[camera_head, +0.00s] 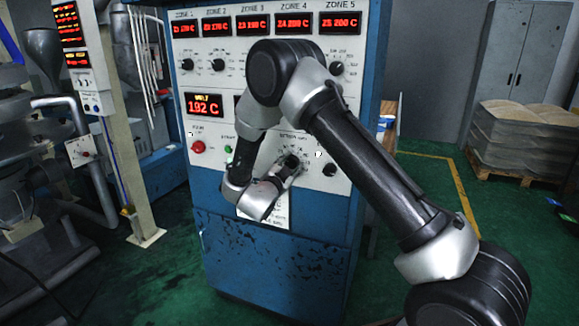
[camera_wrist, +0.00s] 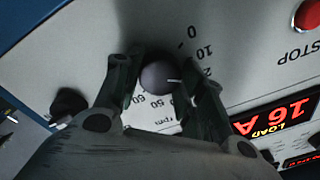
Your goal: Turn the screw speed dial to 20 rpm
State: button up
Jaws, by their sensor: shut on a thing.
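The screw speed dial (camera_wrist: 158,76) is a round dark knob on the pale panel. It sits between the two fingers of my gripper (camera_wrist: 162,78) in the wrist view, and the fingers are closed on its sides. Its white pointer line aims right, toward the partly hidden mark beginning with 2 beside the right finger. The marks 0 and 10 show above it; 50, 60 and "rpm" show below. The right finger hides part of the scale, so the exact reading is unclear. In the head view my gripper (camera_head: 287,166) is against the lower panel, and the dial cannot be made out clearly.
A red stop button (camera_wrist: 308,14) and a lit load display (camera_wrist: 280,118) reading 16 A are nearby. Another black knob (camera_wrist: 69,103) is left of my gripper. The blue control cabinet (camera_head: 275,255) stands on green floor, with stacked sacks (camera_head: 525,130) on a pallet at right.

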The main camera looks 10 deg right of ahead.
jog(key=shift+f, duration=0.1)
dwell(0.3)
jog(key=o, duration=1)
jog(key=v, duration=1.2)
